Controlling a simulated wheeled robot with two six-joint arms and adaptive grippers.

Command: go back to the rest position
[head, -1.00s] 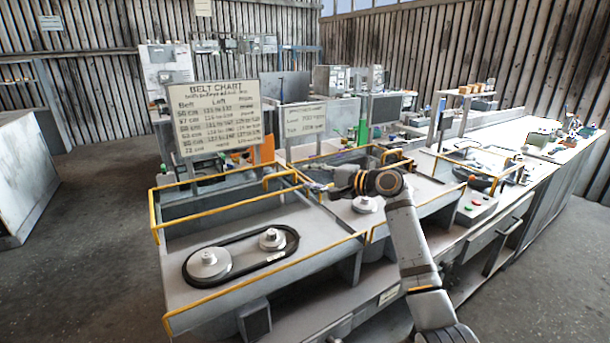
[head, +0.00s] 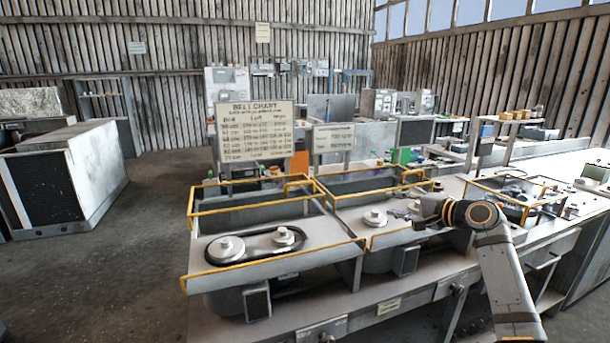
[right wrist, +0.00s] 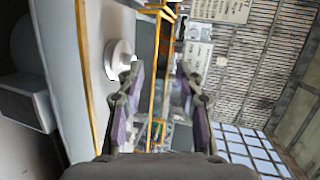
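My right gripper (head: 402,212) shows at the end of my right arm, above the second housing's deck in the head view. In the right wrist view its two fingers (right wrist: 163,100) stand apart with nothing between them, so it is open and empty. My left gripper is not in view. The left housing (head: 310,252) carries two grey pulleys with a black belt (head: 262,252) around both. The second housing has a grey pulley (head: 375,218) with no belt seen on it; the same kind of pulley shows in the right wrist view (right wrist: 119,58).
Yellow rails (head: 235,265) edge the housings. A belt chart sign (head: 254,131) and a smaller sign (head: 333,138) stand behind them. A grey cabinet (head: 95,170) stands at the left with open floor (head: 150,230) before it. Benches with clutter run off to the right.

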